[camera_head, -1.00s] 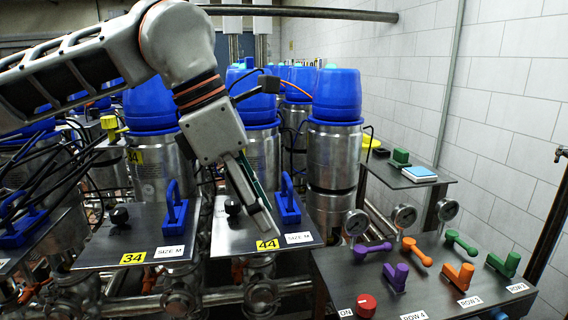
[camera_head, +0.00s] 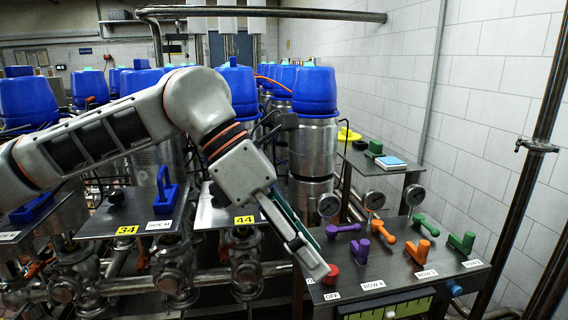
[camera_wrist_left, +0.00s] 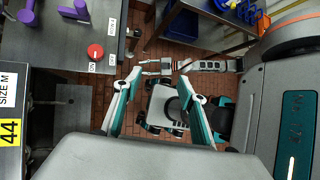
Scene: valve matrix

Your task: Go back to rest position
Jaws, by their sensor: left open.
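My left gripper (camera_head: 318,268) reaches down from the left in the head view, in front of the control panel. Its fingertips overlap the red knob (camera_head: 331,274) in that view. In the left wrist view the left gripper (camera_wrist_left: 158,76) has its two fingers spread, with nothing between them but floor and pale machine parts farther below. The red knob (camera_wrist_left: 95,51) lies to the left of the fingers there, apart from them. A small pale jointed shape beyond the fingertips may be my right gripper (camera_wrist_left: 152,67); its jaw state is unclear.
The control panel (camera_head: 400,262) carries purple, orange and green handles, with gauges behind it. Valve plates 34 (camera_head: 127,231) and 44 (camera_head: 243,221) stand left of it, below blue-capped cylinders. A white tiled wall (camera_head: 490,110) closes the right side.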

